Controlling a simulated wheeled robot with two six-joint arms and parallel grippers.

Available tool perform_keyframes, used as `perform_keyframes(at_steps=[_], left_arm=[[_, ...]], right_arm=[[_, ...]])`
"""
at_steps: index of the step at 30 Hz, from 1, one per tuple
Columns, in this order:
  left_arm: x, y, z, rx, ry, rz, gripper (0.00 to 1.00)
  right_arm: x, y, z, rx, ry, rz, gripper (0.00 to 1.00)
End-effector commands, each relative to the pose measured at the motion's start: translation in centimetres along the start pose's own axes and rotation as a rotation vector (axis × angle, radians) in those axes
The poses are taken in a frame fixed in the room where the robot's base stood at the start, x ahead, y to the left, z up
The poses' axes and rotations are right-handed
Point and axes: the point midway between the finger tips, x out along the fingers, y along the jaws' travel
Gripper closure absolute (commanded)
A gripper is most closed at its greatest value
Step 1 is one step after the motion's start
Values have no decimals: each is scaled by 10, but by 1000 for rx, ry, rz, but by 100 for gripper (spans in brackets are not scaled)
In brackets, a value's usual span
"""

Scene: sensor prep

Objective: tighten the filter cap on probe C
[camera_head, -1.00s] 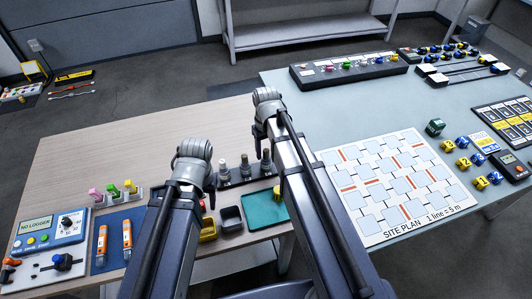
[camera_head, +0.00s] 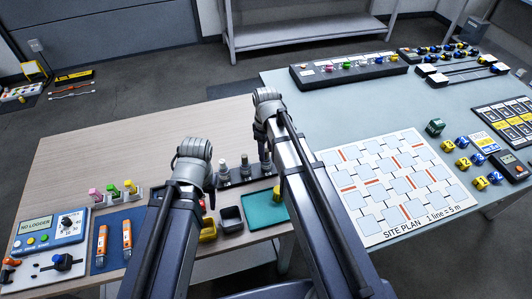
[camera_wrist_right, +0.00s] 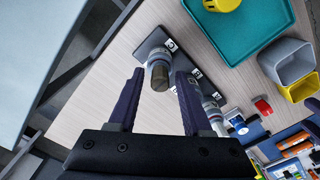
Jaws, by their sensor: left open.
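Three probes stand in a dark rack (camera_head: 236,179) on the wooden table: a left one (camera_head: 224,172), a middle one (camera_head: 245,167) and a right one (camera_head: 265,161). In the right wrist view, the probe at the teal tray's end, with a dark grey-brown cap (camera_wrist_right: 160,78), stands between the fingers of my right gripper (camera_wrist_right: 160,82). The fingers are apart, with gaps on both sides of the cap. The rack's tags (camera_wrist_right: 171,45) are too small to read surely.
A teal tray (camera_head: 258,218) with a yellow item lies beside the rack. A grey bin (camera_head: 231,219) and a yellow bin (camera_head: 208,230) stand close by. A blue mat (camera_head: 113,258) holds two orange tools.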

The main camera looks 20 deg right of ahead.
Motion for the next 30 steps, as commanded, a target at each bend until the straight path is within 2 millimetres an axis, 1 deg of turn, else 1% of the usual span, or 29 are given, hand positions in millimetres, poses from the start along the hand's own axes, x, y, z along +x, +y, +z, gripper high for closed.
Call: perform_keyframes(at_steps=[1,2,12,23,26,30], left_arm=[[0,0,0,0,0,0,50],[0,0,0,0,0,0,50],[0,0,0,0,0,0,50],[0,0,0,0,0,0,50],[0,0,0,0,0,0,50],[0,0,0,0,0,0,50]], right_arm=[[0,0,0,0,0,0,58],[0,0,0,1,0,0,61],[0,0,0,1,0,0,99],[0,0,0,10,0,0,100],[0,0,0,49,0,0,100],[0,0,0,174,0,0,100]])
